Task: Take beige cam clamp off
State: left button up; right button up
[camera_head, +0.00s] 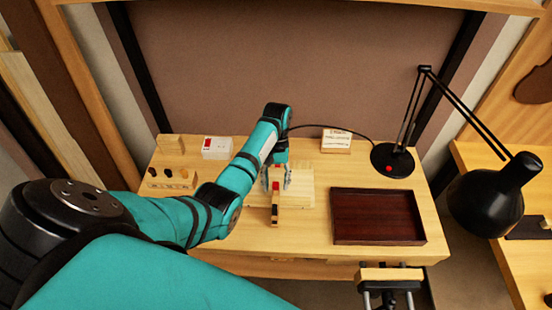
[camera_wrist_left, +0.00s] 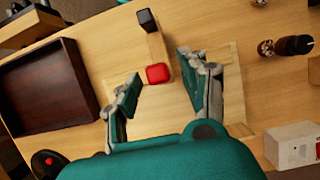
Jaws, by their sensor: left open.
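The beige cam clamp (camera_head: 275,200) stands on a pale board (camera_head: 302,192) near the middle of the bench. It has a beige bar, a red part on top and a dark end. In the left wrist view, the clamp's beige bar (camera_wrist_left: 157,46) runs from the dark block to the red part. My left gripper (camera_head: 277,180) is open, directly over the clamp. In the left wrist view, its two fingers (camera_wrist_left: 160,68) are spread on either side of the red part, with gaps visible. Whether they reach down to the clamp's height is unclear. My right gripper is not in view.
A dark red tray (camera_head: 378,240) lies right of the clamp. A black desk lamp (camera_head: 393,162) stands behind the tray, its head overhanging at right.

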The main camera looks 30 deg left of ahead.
pick_arm(q)
jog(key=v, duration=1.2)
dwell(0.5)
